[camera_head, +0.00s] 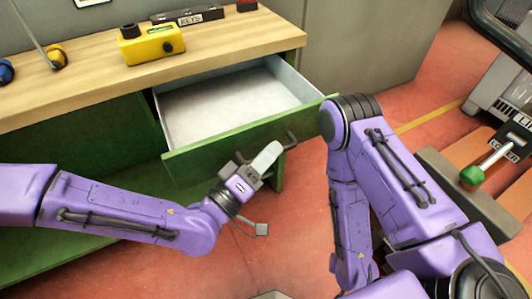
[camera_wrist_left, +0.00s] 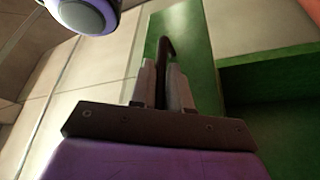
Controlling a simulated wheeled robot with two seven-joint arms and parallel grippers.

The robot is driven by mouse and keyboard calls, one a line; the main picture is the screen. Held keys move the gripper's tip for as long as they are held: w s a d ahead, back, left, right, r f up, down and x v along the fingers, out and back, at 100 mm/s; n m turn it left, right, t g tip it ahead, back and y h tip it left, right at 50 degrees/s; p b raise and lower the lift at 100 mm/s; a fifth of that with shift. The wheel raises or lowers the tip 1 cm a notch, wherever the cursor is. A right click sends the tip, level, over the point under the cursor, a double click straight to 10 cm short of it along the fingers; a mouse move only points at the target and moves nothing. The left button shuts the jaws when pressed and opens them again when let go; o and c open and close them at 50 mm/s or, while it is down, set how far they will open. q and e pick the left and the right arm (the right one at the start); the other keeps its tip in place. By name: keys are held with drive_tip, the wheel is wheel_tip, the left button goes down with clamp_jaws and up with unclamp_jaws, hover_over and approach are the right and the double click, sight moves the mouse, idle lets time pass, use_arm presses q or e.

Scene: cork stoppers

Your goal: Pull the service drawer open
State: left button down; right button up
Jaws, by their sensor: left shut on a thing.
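The service drawer (camera_head: 240,137) has a green front and a pale, empty inside, and it stands well out from the wooden-topped bench in the head view. Its dark handle (camera_head: 291,139) is on the front, right of the middle. My left gripper (camera_head: 276,150) is at the handle, its fingers shut on it. In the left wrist view the two fingers (camera_wrist_left: 165,88) close on the dark bar of the handle (camera_wrist_left: 164,48), with the green drawer front (camera_wrist_left: 196,50) behind. My right arm's purple links show at the right of the head view, but its gripper is not seen.
On the bench top (camera_head: 95,85) stand a yellow box (camera_head: 151,45) and a dark key holder (camera_head: 188,15). At the right are a lever with a green knob (camera_head: 471,176) and a grey machine (camera_head: 500,85). Red floor (camera_head: 420,150) lies between.

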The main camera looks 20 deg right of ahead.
use_arm(q)
drive_tip(key=shift+f, duration=0.1)
drive_tip(key=c, duration=1.4)
unclamp_jaws()
drive_tip(key=shift+c, duration=0.2)
drive_tip(key=v, duration=1)
drive_tip(key=shift+a+b, duration=0.3)
drive_tip(key=shift+b, duration=0.05)
drive_tip(key=shift+f, duration=0.15)
